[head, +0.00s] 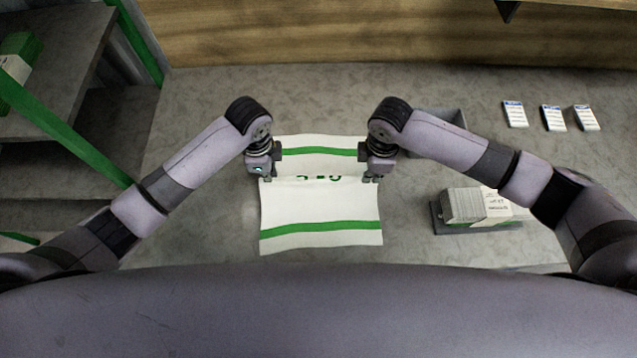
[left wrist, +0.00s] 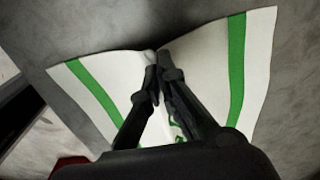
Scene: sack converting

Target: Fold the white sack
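The white sack (head: 318,205) with two green bands lies on the grey table in the head view. It also shows in the left wrist view (left wrist: 203,60). A crease runs across its middle, between my grippers, and partly hides the green lettering. My left gripper (head: 267,179) is at the left end of the crease. In the left wrist view its fingers (left wrist: 156,56) are together, pinching the sack's edge into a ridge. My right gripper (head: 372,179) is at the right end of the crease and appears closed on the sack's right edge; its fingertips are small in view.
A dark holder (head: 478,229) with a stack of pale printed cards (head: 477,205) stands to the right. A grey bin (head: 441,116) sits behind my right arm. Three small white-and-blue packets (head: 553,118) lie at the back right. A green-framed shelf (head: 75,138) stands at left.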

